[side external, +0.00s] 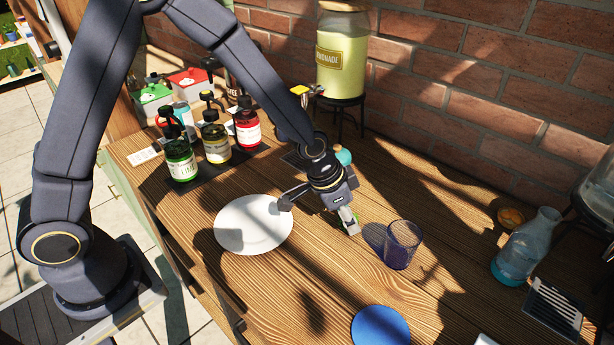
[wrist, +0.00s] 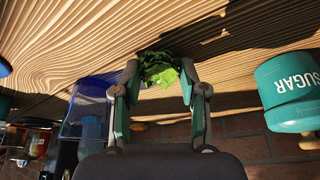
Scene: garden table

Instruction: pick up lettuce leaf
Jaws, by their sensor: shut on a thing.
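In the side view my gripper (side external: 347,222) is low over the wooden table (side external: 290,295), between the white plate and the blue glass. I cannot tell whether the leaf touches the table.
A white plate (side external: 253,224) lies left of my gripper and a blue glass (side external: 402,245) stands close on its right. A blue plate (side external: 380,326) is at the front. Syrup bottles (side external: 216,142) stand behind left. A teal sugar jar (wrist: 287,92) is near my gripper. The front middle table is clear.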

